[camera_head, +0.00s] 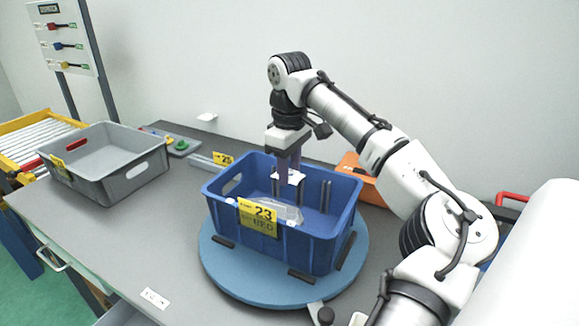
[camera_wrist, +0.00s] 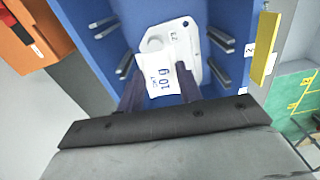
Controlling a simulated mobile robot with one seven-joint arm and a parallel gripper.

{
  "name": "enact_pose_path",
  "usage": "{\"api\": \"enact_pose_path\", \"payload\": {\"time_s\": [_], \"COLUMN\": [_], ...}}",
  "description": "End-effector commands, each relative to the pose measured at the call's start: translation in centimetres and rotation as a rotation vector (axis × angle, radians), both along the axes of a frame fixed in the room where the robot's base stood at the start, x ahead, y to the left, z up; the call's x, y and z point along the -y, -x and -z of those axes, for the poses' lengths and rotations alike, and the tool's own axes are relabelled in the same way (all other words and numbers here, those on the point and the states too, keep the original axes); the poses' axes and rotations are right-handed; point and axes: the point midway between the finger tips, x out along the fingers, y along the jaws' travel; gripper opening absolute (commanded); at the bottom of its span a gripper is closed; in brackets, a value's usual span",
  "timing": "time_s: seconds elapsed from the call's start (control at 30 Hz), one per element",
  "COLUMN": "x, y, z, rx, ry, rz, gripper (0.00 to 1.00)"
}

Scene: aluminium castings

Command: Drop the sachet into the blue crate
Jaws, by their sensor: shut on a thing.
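My gripper (camera_head: 288,178) points down inside the blue crate (camera_head: 334,222), below the level of its far rim. It is shut on a small white sachet (camera_wrist: 163,76) marked "10 g", which shows between the two dark fingers in the wrist view. The sachet also shows as a white patch at the fingertips in the head view (camera_head: 295,176). The blue crate carries a yellow label "23" and stands on a round blue turntable (camera_head: 225,270). A pale plate-like thing (camera_wrist: 190,48) lies in the crate behind the sachet; the gap between them is hard to judge.
A grey crate (camera_head: 140,178) stands at the left of the grey table (camera_head: 105,235). An orange box (camera_head: 366,184) is behind the blue crate at the right. A board with coloured parts (camera_head: 178,143) lies at the back. The front left of the table is mostly clear.

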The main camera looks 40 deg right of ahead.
Motion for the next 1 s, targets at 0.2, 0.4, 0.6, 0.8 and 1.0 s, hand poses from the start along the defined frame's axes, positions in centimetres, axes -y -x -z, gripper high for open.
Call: {"api": "enact_pose_path", "payload": {"time_s": [0.2,0.4,0.6,0.8,1.0], "x": [0.0,0.0,0.0,0.0,-0.1], "y": [0.0,0.0,0.0,0.0,-0.1], "z": [0.4,0.4,0.4,0.2,-2.1], "rx": [0.001,0.001,0.001,0.001,0.004], "ry": [0.000,0.000,0.000,0.000,-0.001], "rz": [0.000,-0.001,-0.001,-0.001,0.000], "gripper": [0.14,0.48,0.61,0.61,0.61]}}
